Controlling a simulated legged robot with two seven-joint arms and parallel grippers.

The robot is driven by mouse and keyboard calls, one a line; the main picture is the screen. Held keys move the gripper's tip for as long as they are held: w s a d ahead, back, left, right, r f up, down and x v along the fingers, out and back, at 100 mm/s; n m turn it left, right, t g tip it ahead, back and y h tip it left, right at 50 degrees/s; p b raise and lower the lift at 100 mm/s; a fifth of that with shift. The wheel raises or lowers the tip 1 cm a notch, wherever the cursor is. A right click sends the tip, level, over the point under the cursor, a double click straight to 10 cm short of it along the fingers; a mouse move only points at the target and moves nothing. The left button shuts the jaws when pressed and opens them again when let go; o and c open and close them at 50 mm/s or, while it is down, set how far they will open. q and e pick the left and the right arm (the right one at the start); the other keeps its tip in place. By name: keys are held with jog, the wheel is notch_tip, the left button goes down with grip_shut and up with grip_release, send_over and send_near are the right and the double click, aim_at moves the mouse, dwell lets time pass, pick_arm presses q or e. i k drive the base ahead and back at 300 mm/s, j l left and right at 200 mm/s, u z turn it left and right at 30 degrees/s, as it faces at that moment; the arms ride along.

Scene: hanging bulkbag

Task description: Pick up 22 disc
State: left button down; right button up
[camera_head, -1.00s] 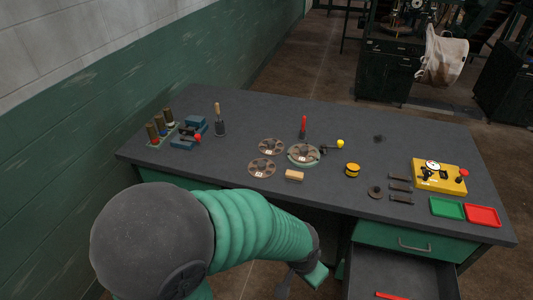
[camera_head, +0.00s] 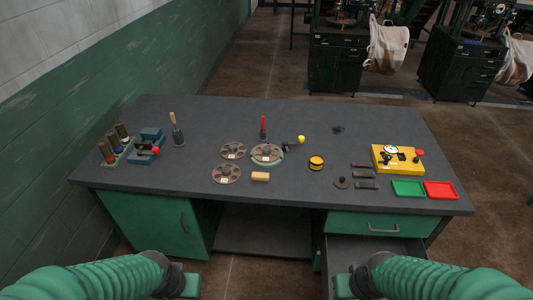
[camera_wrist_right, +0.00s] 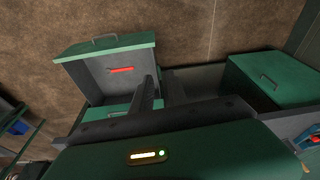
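Three brown-grey slotted discs with small white labels lie on the workbench in the head view: a back disc (camera_head: 232,151), a front disc (camera_head: 226,174) and a third disc (camera_head: 267,153) on a round pale-green base. The labels are too small to read, so I cannot tell which is 22. My left gripper (camera_head: 190,285) is low at the front of the bench, its fingers not clear. My right gripper (camera_head: 345,286) is also below the bench top, apart from the discs. In the right wrist view its two dark fingers (camera_wrist_right: 159,82) stand slightly apart with nothing between them.
The bench top (camera_head: 300,193) holds a wooden block (camera_head: 260,177), a yellow-black cylinder (camera_head: 316,163), a yellow control box (camera_head: 397,159), and green (camera_head: 408,188) and red (camera_head: 441,190) trays.

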aim_at(266, 153)
jog(key=i+j+z, duration=0.15)
jog(key=i+j, duration=0.25)
jog(key=i+j+z, duration=0.15)
jog(key=i+j, duration=0.2)
jog(key=i+j+z, duration=0.1)
jog(key=i+j, duration=0.25)
jog(key=j, duration=0.15)
jog(key=i+j+z, duration=0.15)
jog(key=i+j, duration=0.15)
jog(key=j, duration=0.2)
